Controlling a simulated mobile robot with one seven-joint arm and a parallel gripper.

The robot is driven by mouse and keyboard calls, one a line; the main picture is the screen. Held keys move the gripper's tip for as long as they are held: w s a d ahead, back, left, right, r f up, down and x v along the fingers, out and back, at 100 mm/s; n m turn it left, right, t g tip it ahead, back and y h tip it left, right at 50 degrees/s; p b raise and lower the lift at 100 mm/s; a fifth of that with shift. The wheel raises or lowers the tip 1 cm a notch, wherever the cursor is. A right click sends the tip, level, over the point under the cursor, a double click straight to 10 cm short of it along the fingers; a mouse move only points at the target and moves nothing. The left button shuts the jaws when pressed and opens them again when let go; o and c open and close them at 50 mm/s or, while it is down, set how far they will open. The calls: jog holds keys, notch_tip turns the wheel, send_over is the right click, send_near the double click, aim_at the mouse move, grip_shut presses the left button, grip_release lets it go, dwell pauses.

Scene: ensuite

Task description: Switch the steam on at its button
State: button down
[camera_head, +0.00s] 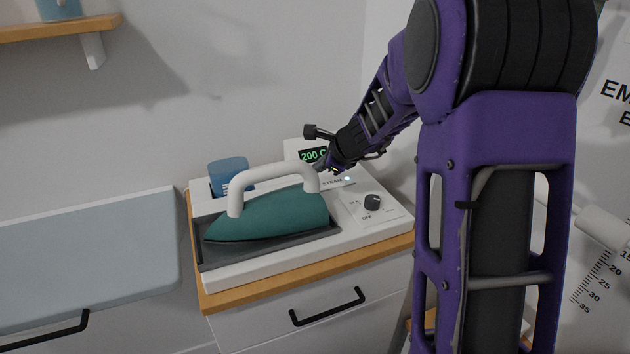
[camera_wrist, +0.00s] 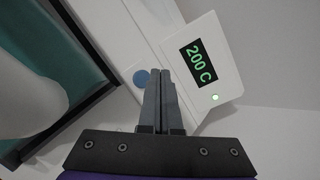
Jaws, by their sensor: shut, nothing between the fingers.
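The white ironing station (camera_head: 270,268) holds a teal iron (camera_head: 275,215) with a white handle, lying in a dark tray. A round blue button (camera_wrist: 141,77) shows in the wrist view just left of my fingertips. In the head view my gripper (camera_head: 322,168) covers that spot, beside the "STEAM" label (camera_head: 333,183). A small pale light (camera_head: 348,179) shows right of the label. My gripper (camera_wrist: 158,72) is shut and empty, its tips beside the button; I cannot tell whether they touch the panel. The display (camera_wrist: 198,63) reads 200 C, with a green light (camera_wrist: 215,97) lit.
A black knob (camera_head: 372,202) marked OFF is on the panel's right. A blue container (camera_head: 230,174) stands behind the iron, whose handle rises close left of my gripper. A pale blue board (camera_head: 85,255) is at left. A wooden shelf (camera_head: 60,28) hangs upper left.

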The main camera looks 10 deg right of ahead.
notch_tip(320, 180, up, 5)
jog(key=p, duration=0.4)
jog(key=shift+r, duration=0.15)
